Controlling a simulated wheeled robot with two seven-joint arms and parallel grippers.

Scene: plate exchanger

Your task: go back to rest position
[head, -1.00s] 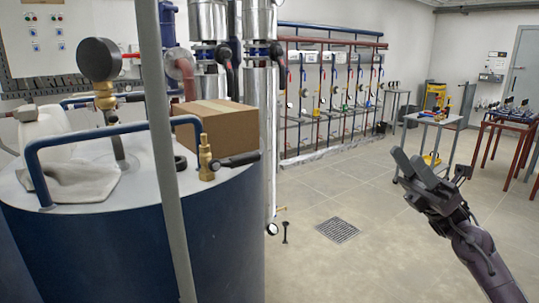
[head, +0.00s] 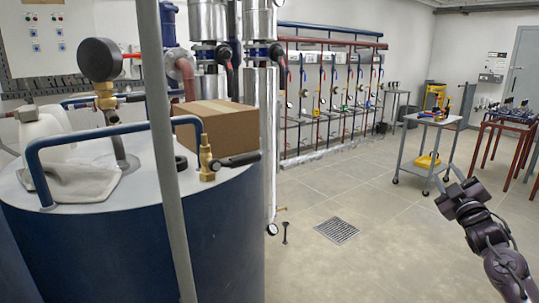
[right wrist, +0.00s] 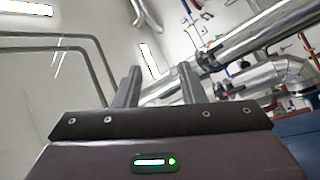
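My right gripper (head: 457,178) is at the right of the head view, raised over the floor in front of the grey cart. Its two fingers stand apart with nothing between them. In the right wrist view the fingers (right wrist: 160,88) also show apart and empty, pointing toward the ceiling and silver pipes. My left gripper does not show in the head view.
A large blue tank (head: 215,235) fills the left, with a cardboard box (head: 228,128) and a gauge (head: 99,60) on top. A grey pole (head: 165,150) stands in front. A grey cart (head: 408,158) and red-legged table (head: 507,128) are at right.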

